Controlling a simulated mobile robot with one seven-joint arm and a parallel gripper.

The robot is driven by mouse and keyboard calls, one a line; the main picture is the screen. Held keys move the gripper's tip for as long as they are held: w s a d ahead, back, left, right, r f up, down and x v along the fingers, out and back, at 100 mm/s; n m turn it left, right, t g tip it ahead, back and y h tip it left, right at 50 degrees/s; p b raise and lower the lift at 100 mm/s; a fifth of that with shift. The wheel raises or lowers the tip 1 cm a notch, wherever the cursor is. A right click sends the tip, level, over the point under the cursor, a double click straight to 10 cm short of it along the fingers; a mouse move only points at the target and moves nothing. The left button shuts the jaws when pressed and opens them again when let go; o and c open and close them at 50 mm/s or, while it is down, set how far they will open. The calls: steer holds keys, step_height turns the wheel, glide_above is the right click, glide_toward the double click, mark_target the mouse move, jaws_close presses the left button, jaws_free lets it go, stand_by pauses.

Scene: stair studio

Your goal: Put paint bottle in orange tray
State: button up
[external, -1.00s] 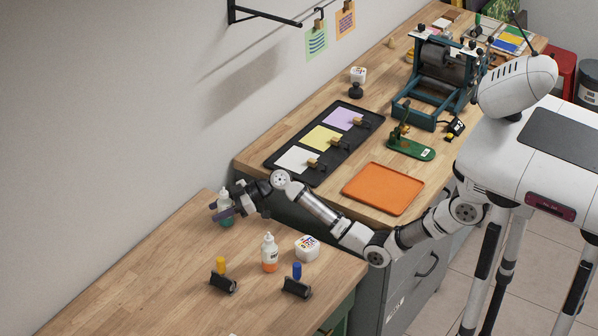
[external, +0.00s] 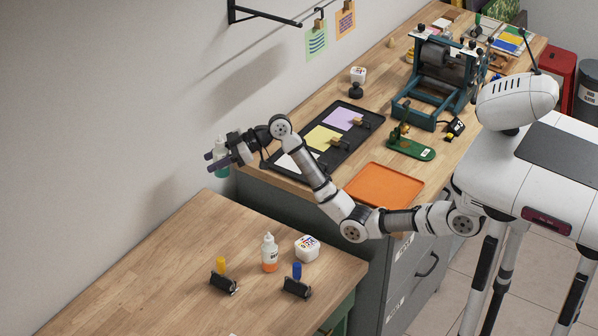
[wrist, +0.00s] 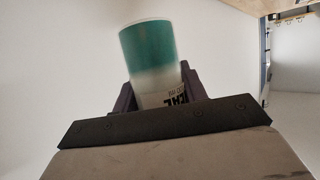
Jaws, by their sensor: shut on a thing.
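My gripper (external: 222,160) is shut on a paint bottle with a green lower part and a white upper part (external: 221,170). It holds the bottle upright in the air, above the far corner of the lower wooden table. In the wrist view the bottle (wrist: 152,58) sits between the two dark fingers, its green base towards the top of the picture and part of its label showing. The orange tray (external: 384,184) lies on the higher workbench, to the right of my gripper, and looks empty. My forearm passes close to its left side in the external view.
A black tray (external: 284,166) with coloured cards and small blocks lies between my gripper and the orange tray. An orange paint bottle (external: 269,253), a white tub (external: 307,248) and two black holders (external: 223,284) stand on the lower table. A green device (external: 411,147) stands behind the orange tray.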

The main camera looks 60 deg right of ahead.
steer(key=shift+r, duration=0.6)
steer(key=shift+d, duration=0.1)
